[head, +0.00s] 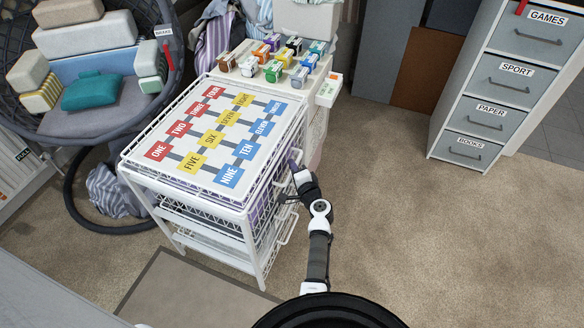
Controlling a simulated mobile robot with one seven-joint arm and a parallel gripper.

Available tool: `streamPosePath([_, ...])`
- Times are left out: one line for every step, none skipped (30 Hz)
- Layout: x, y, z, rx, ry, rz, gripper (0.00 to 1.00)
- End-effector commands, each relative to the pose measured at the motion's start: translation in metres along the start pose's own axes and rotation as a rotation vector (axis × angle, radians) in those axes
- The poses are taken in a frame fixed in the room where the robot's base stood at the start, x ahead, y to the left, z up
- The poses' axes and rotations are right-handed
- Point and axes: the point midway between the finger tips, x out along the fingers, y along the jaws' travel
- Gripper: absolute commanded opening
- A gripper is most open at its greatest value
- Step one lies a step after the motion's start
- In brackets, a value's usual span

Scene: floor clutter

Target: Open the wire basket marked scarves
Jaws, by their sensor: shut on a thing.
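A white wire basket unit (257,252) stands in the middle, with several baskets stacked in its frame. Purple cloth shows through the mesh of the upper basket (175,197). My gripper (294,169) is at the right-hand face of the unit, high up, shut on what looks like the upper basket's handle. The fingers are small and partly hidden by my own wrist. A lower white handle (287,229) sticks out below it. No scarves label can be read from here. The upper basket looks in line with the frame.
A board with number words (213,138) covers the unit's top. Behind stands a white cabinet with small coloured boxes (272,72). A hanging chair (95,115) is at left, a filing cabinet (480,120) at right. The carpet right of the unit is clear.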

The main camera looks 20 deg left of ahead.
Motion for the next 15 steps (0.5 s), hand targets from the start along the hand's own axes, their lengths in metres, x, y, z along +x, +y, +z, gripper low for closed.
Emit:
streamPosePath([-0.005, 0.004, -0.005, 0.001, 0.002, 0.001, 0.0])
streamPosePath([-0.008, 0.005, -0.008, 0.001, 0.004, 0.001, 0.0])
streamPosePath([-0.012, 0.007, -0.013, 0.0, 0.003, 0.001, 0.0])
streamPosePath([-0.016, 0.008, -0.016, 0.001, 0.004, 0.001, 0.0])
streamPosePath([-0.021, 0.01, -0.021, 0.001, 0.004, 0.001, 0.0])
streamPosePath([-0.028, 0.012, -0.029, 0.001, 0.006, 0.0, 0.0])
streamPosePath([-0.034, 0.014, -0.034, 0.001, 0.006, 0.001, 0.0])
streamPosePath([-0.04, 0.016, -0.04, 0.001, 0.006, 0.001, 0.0])
streamPosePath([-0.048, 0.019, -0.048, 0.0, 0.006, 0.0, 0.0])
streamPosePath([-0.055, 0.021, -0.056, 0.001, 0.008, 0.001, 0.0])
streamPosePath([-0.062, 0.023, -0.063, 0.0, 0.008, 0.001, 0.0])
streamPosePath([-0.072, 0.026, -0.072, 0.0, 0.008, 0.001, 0.0])
streamPosePath([-0.079, 0.028, -0.079, 0.001, 0.008, 0.001, 0.0])
streamPosePath([-0.086, 0.03, -0.086, 0.0, 0.008, 0.001, 0.0])
streamPosePath([-0.095, 0.033, -0.096, 0.0, 0.007, 0.001, 0.0])
